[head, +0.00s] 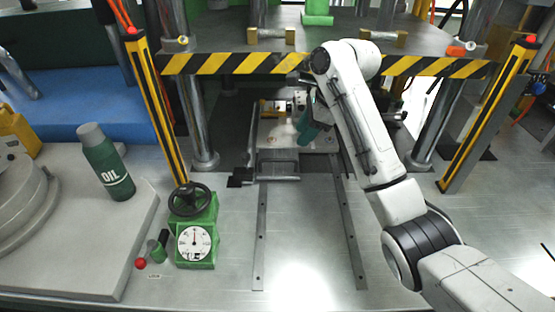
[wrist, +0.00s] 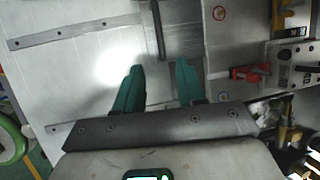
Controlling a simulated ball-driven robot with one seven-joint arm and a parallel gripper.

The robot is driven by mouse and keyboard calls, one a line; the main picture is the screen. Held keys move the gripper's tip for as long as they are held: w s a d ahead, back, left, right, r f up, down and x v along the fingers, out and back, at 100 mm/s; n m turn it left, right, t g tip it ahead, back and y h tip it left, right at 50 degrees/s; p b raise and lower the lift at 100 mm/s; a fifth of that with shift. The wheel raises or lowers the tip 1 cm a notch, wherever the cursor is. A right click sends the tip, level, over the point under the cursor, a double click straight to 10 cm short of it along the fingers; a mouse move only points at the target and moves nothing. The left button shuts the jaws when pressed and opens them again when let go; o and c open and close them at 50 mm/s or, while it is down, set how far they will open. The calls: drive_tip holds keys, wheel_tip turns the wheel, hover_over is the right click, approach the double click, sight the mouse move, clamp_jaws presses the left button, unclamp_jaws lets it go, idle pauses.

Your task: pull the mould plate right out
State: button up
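The mould plate (head: 270,137) is a pale metal slab lying between the two guide rails, its back part under the press. It also shows at the right of the wrist view (wrist: 232,45). A dark handle bar (head: 279,179) crosses its front edge, and in the wrist view the bar (wrist: 157,28) runs down from the top edge. My gripper (head: 306,136) hangs over the plate's right side, hiding part of it. In the wrist view its green fingers (wrist: 158,72) are apart, one on each side of the bar's line. I cannot tell whether they touch it.
The two rails (head: 261,235) run forward over clear bench. A green dial gauge with a handwheel (head: 195,240) stands left of them, an oil bottle (head: 107,162) farther left. Yellow-black posts (head: 155,105) flank the press, and a striped beam (head: 230,63) crosses above the plate.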

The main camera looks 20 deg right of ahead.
sight(287, 161)
drive_tip(key=x, duration=1)
drive_tip(key=shift+w+a+f, duration=0.1)
drive_tip(key=shift+a+f, duration=0.05)
drive_tip(key=shift+f, duration=0.1)
clamp_jaws()
idle(0.3)
